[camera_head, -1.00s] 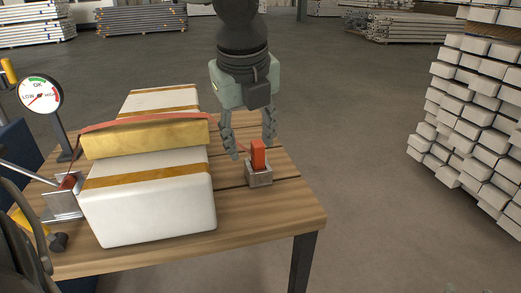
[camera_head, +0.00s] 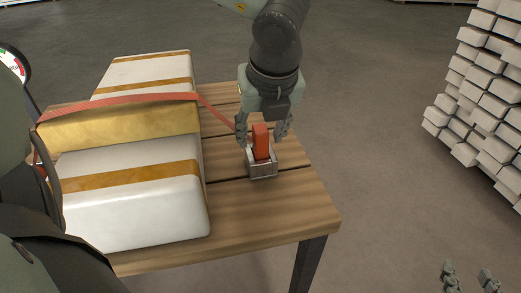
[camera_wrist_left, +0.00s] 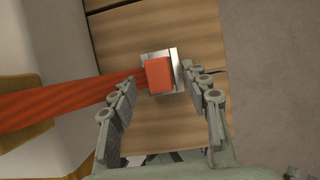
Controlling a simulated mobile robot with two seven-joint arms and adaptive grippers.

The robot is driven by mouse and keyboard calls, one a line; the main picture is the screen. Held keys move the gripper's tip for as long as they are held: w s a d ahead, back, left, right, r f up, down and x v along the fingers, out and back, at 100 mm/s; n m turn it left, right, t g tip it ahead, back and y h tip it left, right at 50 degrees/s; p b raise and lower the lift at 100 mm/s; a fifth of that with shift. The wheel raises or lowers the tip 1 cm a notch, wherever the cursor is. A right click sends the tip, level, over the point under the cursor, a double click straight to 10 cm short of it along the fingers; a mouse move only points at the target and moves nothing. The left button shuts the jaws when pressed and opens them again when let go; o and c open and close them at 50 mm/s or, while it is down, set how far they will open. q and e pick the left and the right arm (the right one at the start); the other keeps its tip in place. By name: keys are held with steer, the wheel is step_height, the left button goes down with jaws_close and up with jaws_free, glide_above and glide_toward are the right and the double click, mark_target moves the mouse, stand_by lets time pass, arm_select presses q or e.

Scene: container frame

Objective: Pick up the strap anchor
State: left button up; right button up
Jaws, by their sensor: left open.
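The strap anchor (camera_head: 261,143) is an orange-red block standing upright in a small grey metal holder (camera_head: 263,170) on the wooden table (camera_head: 265,215). It also shows in the left wrist view (camera_wrist_left: 158,74), with the orange strap (camera_wrist_left: 70,98) running to it from the left. My left gripper (camera_head: 264,132) is open above the anchor, with one finger to each side of its top. In the left wrist view the open fingers (camera_wrist_left: 158,85) are apart from the block. My right gripper (camera_head: 468,276) is open and empty at the bottom right; only its fingertips show.
White packages with brown bands (camera_head: 135,205) lie on the table left of the anchor, with a yellow piece (camera_head: 120,127) under the strap (camera_head: 120,104). A gauge (camera_head: 12,62) is partly hidden at the left. Stacked white blocks (camera_head: 480,110) stand at the right, beyond open floor.

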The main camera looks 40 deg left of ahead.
arm_select(q)
steer(key=shift+x, duration=1.2)
jaws_close()
